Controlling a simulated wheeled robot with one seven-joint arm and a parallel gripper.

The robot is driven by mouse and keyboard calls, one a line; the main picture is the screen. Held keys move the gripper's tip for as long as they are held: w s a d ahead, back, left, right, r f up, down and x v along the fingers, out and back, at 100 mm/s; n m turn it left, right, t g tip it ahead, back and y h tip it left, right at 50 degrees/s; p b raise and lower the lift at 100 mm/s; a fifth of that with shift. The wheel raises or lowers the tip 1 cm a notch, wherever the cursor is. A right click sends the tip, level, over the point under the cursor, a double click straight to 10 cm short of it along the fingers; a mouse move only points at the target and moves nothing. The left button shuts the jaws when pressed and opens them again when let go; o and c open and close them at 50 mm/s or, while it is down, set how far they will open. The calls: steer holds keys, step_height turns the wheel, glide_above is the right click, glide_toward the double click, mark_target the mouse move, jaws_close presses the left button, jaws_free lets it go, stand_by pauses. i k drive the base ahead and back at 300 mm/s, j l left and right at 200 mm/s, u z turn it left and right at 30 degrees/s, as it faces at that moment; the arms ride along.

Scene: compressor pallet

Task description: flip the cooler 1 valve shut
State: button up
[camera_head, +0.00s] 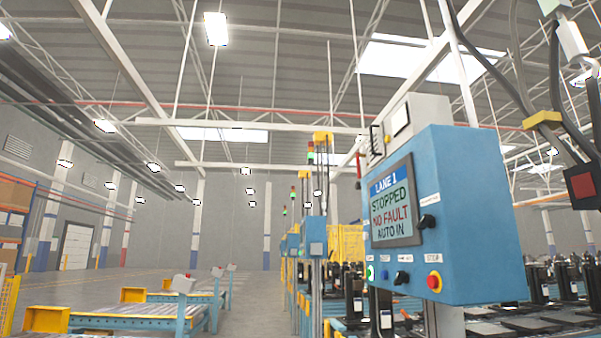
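I cannot make out the cooler 1 valve in this view. A blue control box (472,190) stands close at the right. Its screen (392,205) reads "LANE 1, STOPPED, NO FAULT, AUTO IN". A black knob (427,221) sits right of the screen. Below it are a lit green-white button (370,272), a small blue button (386,273), another black knob (402,277) and a red stop button (434,281). My gripper is not in view.
Dark machine units (544,283) stand on the line behind and below the box. A dark block with a red face (583,186) and cables hang at upper right. Blue roller conveyors (150,318) with yellow ends lie at lower left. Open floor (252,300) runs between.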

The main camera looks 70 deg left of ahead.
mark_target(359, 174)
steer(key=j+u, duration=0.4)
steer(key=i+j+u, duration=0.15)
steer(key=u, duration=0.3)
steer(key=i+j+u, duration=0.2)
steer(key=u, duration=0.2)
steer(key=j, duration=0.15)
